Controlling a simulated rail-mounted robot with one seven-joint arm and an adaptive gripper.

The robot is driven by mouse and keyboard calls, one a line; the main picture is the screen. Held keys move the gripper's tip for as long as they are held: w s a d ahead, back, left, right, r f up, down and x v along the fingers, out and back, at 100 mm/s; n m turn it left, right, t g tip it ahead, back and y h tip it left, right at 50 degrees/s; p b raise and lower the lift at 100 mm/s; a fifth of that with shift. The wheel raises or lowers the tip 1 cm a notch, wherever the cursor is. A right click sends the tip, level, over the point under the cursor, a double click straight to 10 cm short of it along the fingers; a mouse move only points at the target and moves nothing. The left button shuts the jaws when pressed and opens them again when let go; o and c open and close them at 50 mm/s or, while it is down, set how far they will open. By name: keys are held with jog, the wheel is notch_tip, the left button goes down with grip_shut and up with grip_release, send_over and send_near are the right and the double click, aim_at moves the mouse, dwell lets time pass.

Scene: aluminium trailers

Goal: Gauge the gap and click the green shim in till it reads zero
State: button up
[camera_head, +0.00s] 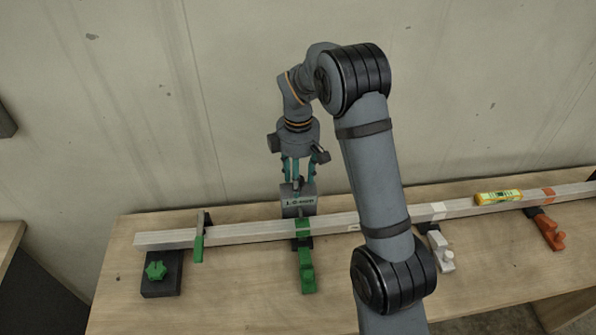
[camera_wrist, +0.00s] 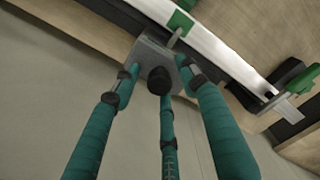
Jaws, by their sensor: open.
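My gripper (camera_head: 299,178) points down behind the pale bar (camera_head: 255,231), its teal fingers open around the knob of a grey gauge block (camera_head: 298,201). In the wrist view my gripper (camera_wrist: 158,82) shows its fingers spread about the block (camera_wrist: 151,50) and its black knob; contact is unclear. The block stands against the bar's back side. Green also shows there in the wrist view (camera_wrist: 180,22). The gauge's reading is too small to tell.
A green-handled clamp (camera_head: 198,248) and a dark block with a green knob (camera_head: 156,271) are at the left. White (camera_head: 441,249) and orange (camera_head: 549,230) pieces sit along the bar's right. A yellow level (camera_head: 498,197) rests on the bar. The bench front (camera_head: 240,295) is clear.

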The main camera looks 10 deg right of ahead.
notch_tip(320, 180, up, 12)
dwell(0.4)
jog(key=shift+f, duration=0.15)
notch_tip(320, 180, down, 12)
jog(key=shift+a, duration=0.4)
dwell(0.4)
jog(key=shift+d, duration=0.15)
dwell(1.9)
